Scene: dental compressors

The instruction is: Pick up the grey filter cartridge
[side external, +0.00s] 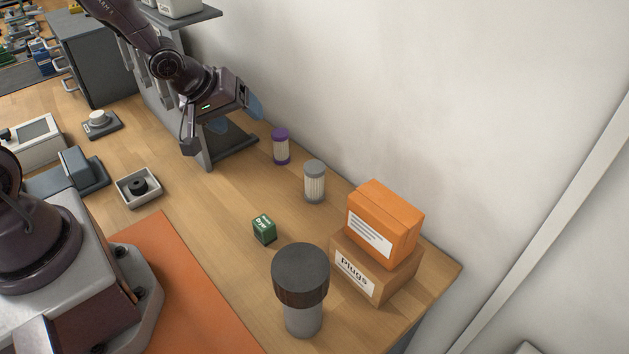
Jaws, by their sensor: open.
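The grey filter cartridge (314,182) stands upright on the wooden table. It has a grey cap and a pale pleated body. A similar cartridge with purple ends (281,147) stands upright behind it and to its left, apart from it. My gripper (222,122) is open and appears empty. It is up and to the left of both cartridges, above the table near the wall, in front of a dark stand. It touches neither cartridge as far as I can see.
An orange box (383,224) sits on a cardboard "Plugs" box (374,266), right of the grey cartridge. A dark-capped grey cylinder (302,290) stands in front. A green block (264,229) lies nearer. A small tray (138,187) holds a black ring. The wall runs close behind.

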